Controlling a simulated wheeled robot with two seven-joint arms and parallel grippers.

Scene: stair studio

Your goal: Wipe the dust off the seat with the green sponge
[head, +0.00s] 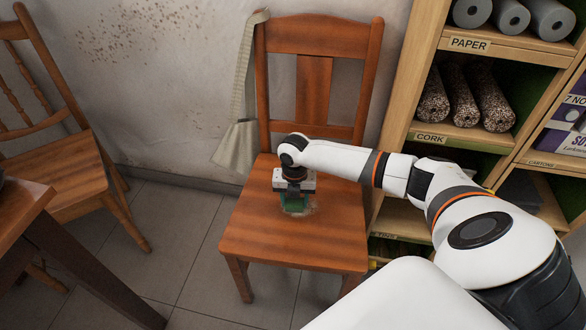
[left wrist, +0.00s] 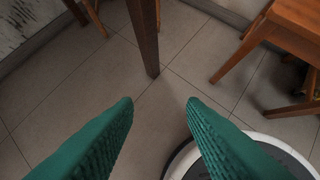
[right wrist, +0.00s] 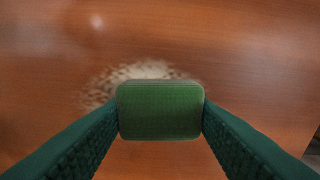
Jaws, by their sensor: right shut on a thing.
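The wooden chair's seat (head: 258,228) is in the middle of the head view. My right gripper (head: 295,200) points down over it. In the right wrist view my right gripper (right wrist: 160,115) is shut on the green sponge (right wrist: 160,110), with a finger at each side. The sponge is just above or on the seat (right wrist: 245,60); I cannot tell if it touches. A pale patch of dust (right wrist: 145,71) lies on the seat, partly hidden behind the sponge. My left gripper (left wrist: 160,102) shows in the left wrist view, open and empty above the tiled floor.
A cloth strap (head: 240,110) hangs from the chair's backrest. A shelf unit (head: 405,105) with rolls stands close on the right. Another chair (head: 75,165) and a wooden table (head: 25,205) are at the left. Tiled floor (head: 180,225) lies open between them.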

